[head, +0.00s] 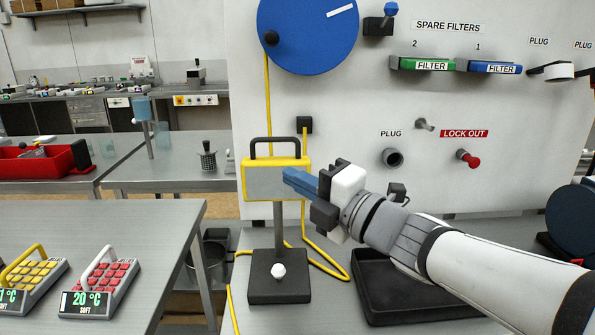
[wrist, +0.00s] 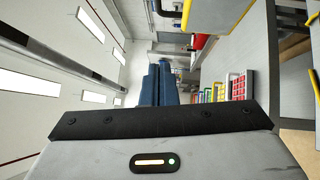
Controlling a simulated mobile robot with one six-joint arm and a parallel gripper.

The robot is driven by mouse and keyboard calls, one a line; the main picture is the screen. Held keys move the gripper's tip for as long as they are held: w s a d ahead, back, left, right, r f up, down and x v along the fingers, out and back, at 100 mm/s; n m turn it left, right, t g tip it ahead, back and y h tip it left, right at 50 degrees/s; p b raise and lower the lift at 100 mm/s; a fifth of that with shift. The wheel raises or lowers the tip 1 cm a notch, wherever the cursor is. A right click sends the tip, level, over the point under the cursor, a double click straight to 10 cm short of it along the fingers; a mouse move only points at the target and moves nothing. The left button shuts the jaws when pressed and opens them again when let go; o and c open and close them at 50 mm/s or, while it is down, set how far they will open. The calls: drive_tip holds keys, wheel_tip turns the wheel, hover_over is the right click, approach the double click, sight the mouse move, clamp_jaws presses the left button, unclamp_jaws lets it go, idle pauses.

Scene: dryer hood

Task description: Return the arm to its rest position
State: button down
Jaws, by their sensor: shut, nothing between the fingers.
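My gripper (head: 290,177) reaches in from the right in the head view, its blue fingers pointing left. The fingers are shut with nothing between them. They appear in front of the right part of a grey box with a yellow rim (head: 262,182) and a black handle, which stands on a post with a black base (head: 279,277). I cannot tell whether they touch it. In the wrist view the shut blue fingers (wrist: 159,75) point away into the room, and the picture is turned sideways.
A white panel (head: 340,110) stands behind, with a blue disc (head: 308,32), filters (head: 425,64), a socket (head: 393,158) and a red knob (head: 468,158). A black tray (head: 370,290) lies below my arm. A yellow cable (head: 325,266) loops by the post. Keypads (head: 98,282) sit on the left table.

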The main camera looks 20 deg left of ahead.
drive_tip(key=w+d+f+m+t+h+p, duration=0.1)
drive_tip(key=w+d+f+m+t+h, duration=0.2)
drive_tip(key=d+m+h, duration=0.55)
drive_tip(key=w+d+f+m+t+h+p, duration=0.2)
drive_tip(key=w+d+f+m+h, duration=0.3)
drive_tip(key=d+m, duration=0.55)
drive_tip(key=s+d+f+m+g+h+p, duration=0.1)
drive_tip(key=s+d+f+m+g+h, duration=0.3)
drive_tip(key=s+d+f+m+g, duration=0.3)
drive_tip(key=s+d+f+m+g+p, duration=0.1)
drive_tip(key=s+f+m+g, duration=0.3)
drive_tip(key=s, duration=0.7)
drive_tip(key=shift+s+d+f+m, duration=0.25)
drive_tip(key=shift+d+f+m, duration=0.15)
drive_tip(key=shift+m, duration=0.7)
drive_tip(key=shift+a, duration=0.1)
